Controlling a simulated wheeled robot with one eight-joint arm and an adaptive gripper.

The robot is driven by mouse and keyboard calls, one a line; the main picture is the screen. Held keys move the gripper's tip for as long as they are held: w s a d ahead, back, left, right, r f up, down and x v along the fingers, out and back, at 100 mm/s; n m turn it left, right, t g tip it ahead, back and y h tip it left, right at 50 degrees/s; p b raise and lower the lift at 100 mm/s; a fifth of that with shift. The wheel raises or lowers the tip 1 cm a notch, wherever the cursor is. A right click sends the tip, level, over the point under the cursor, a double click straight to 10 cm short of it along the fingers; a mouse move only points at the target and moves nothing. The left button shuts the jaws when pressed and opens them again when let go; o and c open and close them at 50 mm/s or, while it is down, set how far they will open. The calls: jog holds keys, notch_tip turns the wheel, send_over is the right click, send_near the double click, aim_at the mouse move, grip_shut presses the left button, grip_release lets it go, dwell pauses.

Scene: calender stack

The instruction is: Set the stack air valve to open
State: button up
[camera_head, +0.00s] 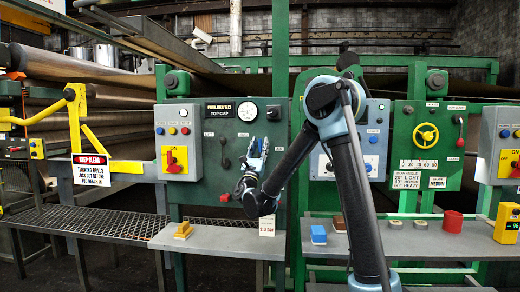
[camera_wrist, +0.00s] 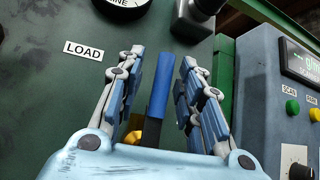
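A valve with a long blue lever handle (camera_wrist: 158,88) and a brass-yellow body (camera_wrist: 133,137) is on the dark green panel in the wrist view. Its handle points up in that view. I read no stack air label on it. My gripper (camera_wrist: 165,75) is open, with one finger on each side of the handle and gaps visible; contact deeper down is unclear. In the head view my gripper (camera_head: 256,150) is in front of the green panel, below the white gauge (camera_head: 248,111). It hides most of the valve there.
A LOAD label (camera_wrist: 84,50) is left of the fingers. A grey box (camera_wrist: 275,95) with buttons stands close at right. A RELIEVED TOP GAP sign (camera_head: 232,110) is above. A grey shelf (camera_head: 215,243) with a yellow block (camera_head: 183,230) is below.

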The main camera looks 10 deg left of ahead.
jog(key=v, duration=1.2)
dwell(0.3)
